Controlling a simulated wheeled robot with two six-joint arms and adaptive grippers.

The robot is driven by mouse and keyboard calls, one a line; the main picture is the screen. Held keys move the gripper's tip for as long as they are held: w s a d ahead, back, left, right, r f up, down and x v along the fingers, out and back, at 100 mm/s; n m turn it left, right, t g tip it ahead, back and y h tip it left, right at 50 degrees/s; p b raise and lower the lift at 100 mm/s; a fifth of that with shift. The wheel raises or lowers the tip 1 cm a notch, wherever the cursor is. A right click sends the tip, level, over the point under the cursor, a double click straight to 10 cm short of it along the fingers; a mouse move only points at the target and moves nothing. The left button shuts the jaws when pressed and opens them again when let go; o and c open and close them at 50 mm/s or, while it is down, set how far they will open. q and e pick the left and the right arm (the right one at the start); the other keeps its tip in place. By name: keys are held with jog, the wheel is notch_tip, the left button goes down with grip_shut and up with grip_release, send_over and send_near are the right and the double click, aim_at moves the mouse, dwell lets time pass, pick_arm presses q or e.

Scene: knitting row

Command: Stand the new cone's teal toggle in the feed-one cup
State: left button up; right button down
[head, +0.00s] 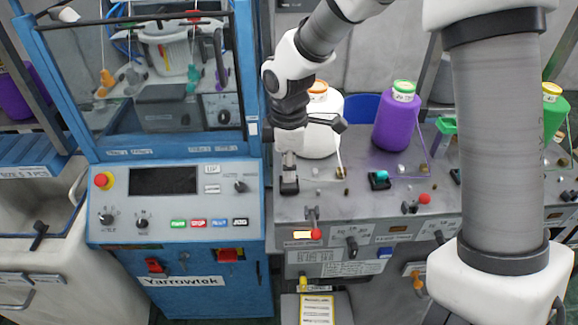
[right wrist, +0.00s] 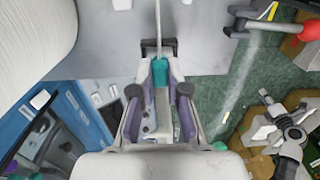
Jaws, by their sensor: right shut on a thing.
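My right gripper (head: 289,180) points down at the left end of the grey bench in the head view. In the right wrist view its fingers (right wrist: 159,62) are closed around a teal toggle (right wrist: 160,72), with a pale strand running up from it. The white cone (head: 322,138) with an orange top stands behind and right of the gripper; it is partly hidden by my arm. A dark block shows at the fingertips; I cannot tell whether it is finger or feed-one cup, nor whether the toggle touches a cup. My left gripper is not in view.
A purple cone (head: 397,122) stands to the right, with a black holder and teal piece (head: 380,179) before it. A red-knobbed lever (head: 315,233) is at the bench front. The blue machine (head: 170,215) is close on the left.

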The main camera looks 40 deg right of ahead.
jog(key=shift+f+b, duration=0.35)
jog(key=shift+f, duration=0.55)
jog(key=shift+s, duration=0.1)
jog(key=c, duration=1.1)
grip_release()
jog(key=shift+r, duration=0.1)
notch_tip(320, 180, up, 12)
jog(key=shift+w, duration=0.2)
jog(key=shift+s, duration=0.1)
